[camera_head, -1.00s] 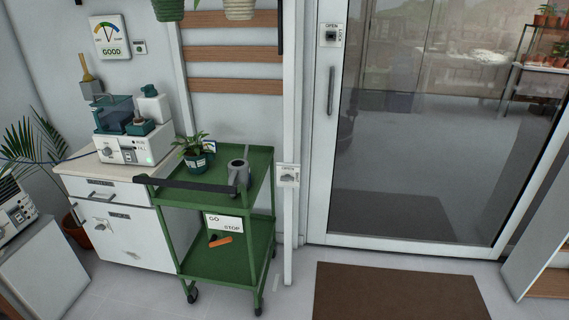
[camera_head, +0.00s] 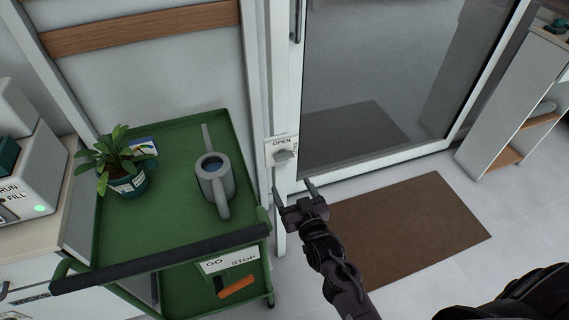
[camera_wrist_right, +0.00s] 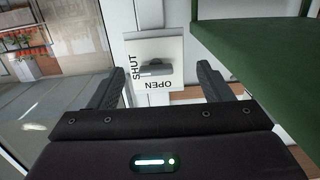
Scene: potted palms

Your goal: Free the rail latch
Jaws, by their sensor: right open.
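The latch (camera_head: 285,155) is a small grey knob on a white plate on the white post left of the glass door. The plate reads OPEN above the knob. In the right wrist view the latch knob (camera_wrist_right: 155,69) sits between my fingers, with SHUT on the left of the plate and OPEN below, upside down. Which word the knob points to is unclear. My right gripper (camera_head: 295,188) is open and empty, just below and in front of the plate, apart from the knob as far as I can see. My left gripper is not in view.
A green trolley (camera_head: 165,225) stands close left of the latch, carrying a grey watering can (camera_head: 215,184) and a potted plant (camera_head: 126,184). The glass door (camera_head: 375,70) is right of the post. A brown mat (camera_head: 415,225) lies on the clear floor.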

